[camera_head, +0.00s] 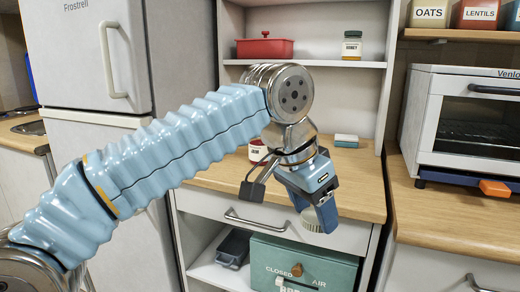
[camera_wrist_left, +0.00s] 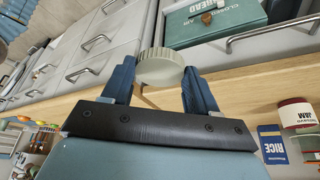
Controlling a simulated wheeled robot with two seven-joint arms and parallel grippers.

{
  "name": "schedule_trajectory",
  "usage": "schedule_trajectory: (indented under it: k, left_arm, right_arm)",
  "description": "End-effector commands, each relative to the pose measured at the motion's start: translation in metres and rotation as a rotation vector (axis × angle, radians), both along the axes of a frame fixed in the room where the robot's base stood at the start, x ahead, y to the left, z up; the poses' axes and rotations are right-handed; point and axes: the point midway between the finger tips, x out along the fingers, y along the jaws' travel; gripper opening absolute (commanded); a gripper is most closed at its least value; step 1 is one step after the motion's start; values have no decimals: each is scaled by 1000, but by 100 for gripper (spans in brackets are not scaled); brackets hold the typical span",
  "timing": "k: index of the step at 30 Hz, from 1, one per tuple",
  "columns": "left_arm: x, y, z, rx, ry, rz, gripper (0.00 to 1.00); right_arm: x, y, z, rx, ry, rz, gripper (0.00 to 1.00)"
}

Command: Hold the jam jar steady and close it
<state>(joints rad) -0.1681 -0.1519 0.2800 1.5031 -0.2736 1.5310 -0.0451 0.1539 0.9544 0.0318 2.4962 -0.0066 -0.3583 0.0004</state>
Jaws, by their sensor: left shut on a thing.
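My left gripper (camera_head: 318,208) reaches down in front of the wooden counter's front edge, at the drawer front. It is shut on a round cream lid with a ribbed rim (camera_wrist_left: 160,68), which sits between the two blue fingertips (camera_wrist_left: 158,80) in the left wrist view. The lid (camera_head: 312,221) shows partly behind the fingers in the head view. The jam jar (camera_head: 257,150), with dark red and a white label, stands on the counter to the left of the gripper, partly hidden by my arm. It also shows at the right of the left wrist view (camera_wrist_left: 298,116), apart from the lid. My right gripper is not in view.
A blue rice box (camera_wrist_left: 271,146) stands near the jar. A green bread box (camera_head: 335,262) and grey tray (camera_head: 233,247) sit below the drawer (camera_head: 345,235). A toaster oven (camera_head: 425,120) stands right.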

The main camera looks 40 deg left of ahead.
Motion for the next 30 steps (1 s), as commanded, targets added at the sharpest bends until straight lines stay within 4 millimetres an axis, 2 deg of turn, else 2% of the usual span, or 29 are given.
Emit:
schedule_trajectory:
  k: [5,12,15,18,24,28,30]
  left_arm:
    - [25,3,-66,3,11,23,31]
    - [72,6,-187,2,15,60,31]
    - [89,7,-227,2,12,73,31]
    - [102,8,-257,2,9,84,31]
    - [120,10,-302,1,6,100,31]
    - [130,10,-325,1,6,107,31]
    - [130,9,-321,1,1,106,31]
  right_arm:
    - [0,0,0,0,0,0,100]
    - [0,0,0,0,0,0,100]
    - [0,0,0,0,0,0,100]
    - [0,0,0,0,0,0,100]
    - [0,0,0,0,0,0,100]
    - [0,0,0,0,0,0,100]
    - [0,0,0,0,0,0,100]
